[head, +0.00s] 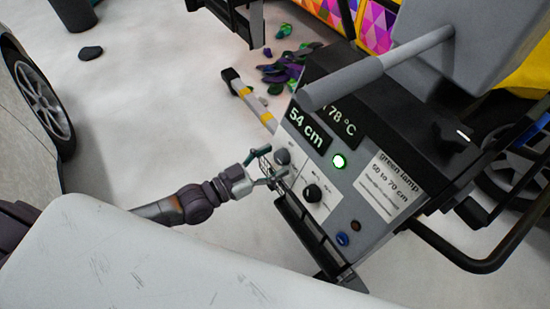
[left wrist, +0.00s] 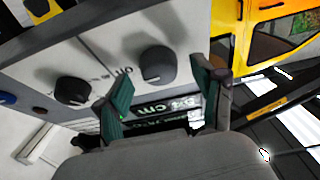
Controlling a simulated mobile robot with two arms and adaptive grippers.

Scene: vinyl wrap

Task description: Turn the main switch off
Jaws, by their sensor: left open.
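A grey control panel (head: 325,215) carries two black rotary knobs. The upper knob (head: 282,157) sits below the 54 cm display, and the lower knob (head: 312,193) is nearer the blue button. The small lettering does not let me tell which is the main switch. My left gripper (head: 268,168) is open at the panel's left side, close to the upper knob. In the left wrist view, the upper knob (left wrist: 157,66) shows beyond and between the green-padded fingertips of the gripper (left wrist: 160,97), with nothing held. The lower knob (left wrist: 73,90) is left of them. Contact cannot be told.
The displays (head: 308,130) read 54 cm and 78 °C, the latter partly covered by a grey bar (head: 375,70). A green lamp (head: 339,161) is lit. A blue button (head: 342,239) is low on the panel. A black rail (head: 310,235) runs along the panel's lower edge.

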